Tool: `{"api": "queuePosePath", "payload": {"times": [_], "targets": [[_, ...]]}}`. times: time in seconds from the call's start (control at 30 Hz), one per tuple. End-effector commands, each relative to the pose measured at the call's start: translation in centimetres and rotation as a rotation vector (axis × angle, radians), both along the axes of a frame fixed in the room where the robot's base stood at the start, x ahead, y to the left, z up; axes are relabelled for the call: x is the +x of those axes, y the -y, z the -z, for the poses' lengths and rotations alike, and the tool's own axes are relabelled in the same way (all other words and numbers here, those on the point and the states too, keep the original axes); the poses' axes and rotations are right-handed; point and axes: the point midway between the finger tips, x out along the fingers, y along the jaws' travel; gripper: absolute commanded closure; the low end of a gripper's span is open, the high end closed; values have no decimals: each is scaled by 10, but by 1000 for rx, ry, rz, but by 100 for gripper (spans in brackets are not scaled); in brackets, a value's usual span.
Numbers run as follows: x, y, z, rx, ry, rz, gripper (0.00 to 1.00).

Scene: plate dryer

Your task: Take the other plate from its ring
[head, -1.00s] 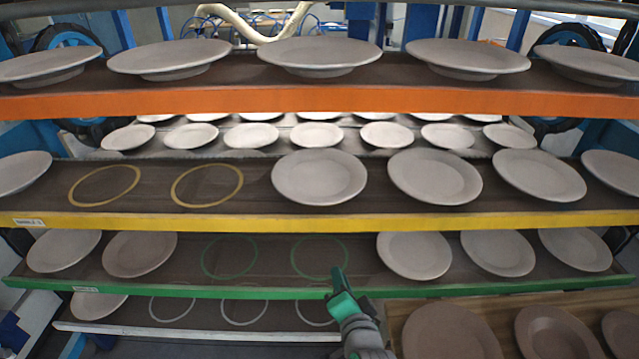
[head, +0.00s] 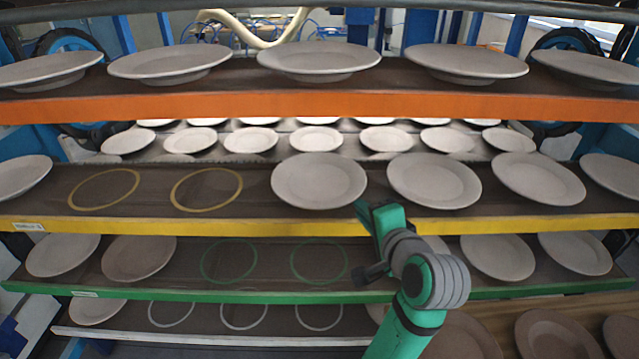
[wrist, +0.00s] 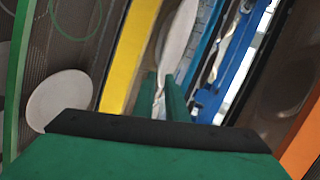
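On the yellow-edged shelf (head: 250,227), grey-white plates lie to the right of two empty yellow rings (head: 104,189). The leftmost of these plates (head: 318,180) is nearest my gripper, with another plate (head: 434,180) to its right. My gripper (head: 366,213) is at the shelf's front edge, just below and right of the first plate's rim. In the wrist view my gripper's two green fingers (wrist: 164,97) stand apart, and a pale plate (wrist: 178,42) shows nearly edge-on beyond and between them. I cannot tell whether they touch it.
The orange-edged shelf (head: 200,108) with plates is above. The green-edged shelf (head: 200,296) below has two empty green rings (head: 229,261) and several plates. A white-edged shelf (head: 200,336) is lowest. Brown plates (head: 555,335) lie on a wooden surface at the lower right.

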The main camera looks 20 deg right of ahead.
Motion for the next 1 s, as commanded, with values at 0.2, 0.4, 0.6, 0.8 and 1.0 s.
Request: {"api": "queuePosePath", "payload": {"times": [0.2,0.4,0.6,0.8,1.0], "targets": [[25,-1,9,0,0,-2,88],[37,0,14,-1,-1,-1,88],[63,2,24,-1,-1,-1,88],[76,2,28,-2,0,2,88],[75,6,28,-1,1,7,88]]}}
